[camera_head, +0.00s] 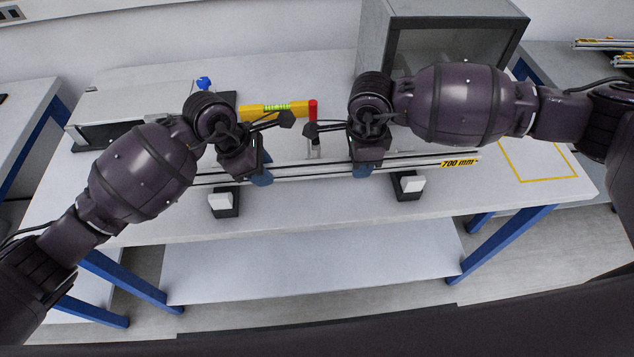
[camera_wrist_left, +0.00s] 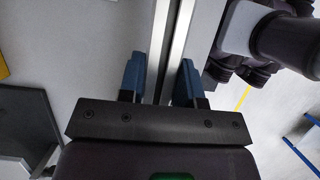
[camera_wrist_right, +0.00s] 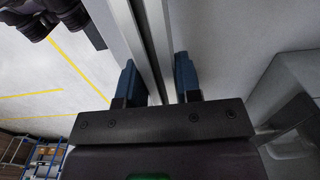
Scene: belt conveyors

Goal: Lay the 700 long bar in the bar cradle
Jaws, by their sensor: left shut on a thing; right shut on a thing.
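The long bar (camera_head: 310,166), a silver profile with a yellow 700 mm label (camera_head: 459,162) at its right end, lies lengthwise across the table's front part. My left gripper (camera_head: 261,178) is shut on it left of centre. My right gripper (camera_head: 362,170) is shut on it right of centre. The bar runs between the blue fingers in the left wrist view (camera_wrist_left: 170,60) and the right wrist view (camera_wrist_right: 142,40). Two black supports with white blocks, apparently the bar cradle, show at left (camera_head: 221,201) and right (camera_head: 411,185), by the bar. I cannot tell whether the bar touches them.
A yellow level (camera_head: 262,111) with a red end lies behind the bar. A grey open-fronted box (camera_head: 377,42) stands at the back. A long pale case (camera_head: 125,98) is at back left. A yellow outlined square (camera_head: 537,181) on the right of the table is empty.

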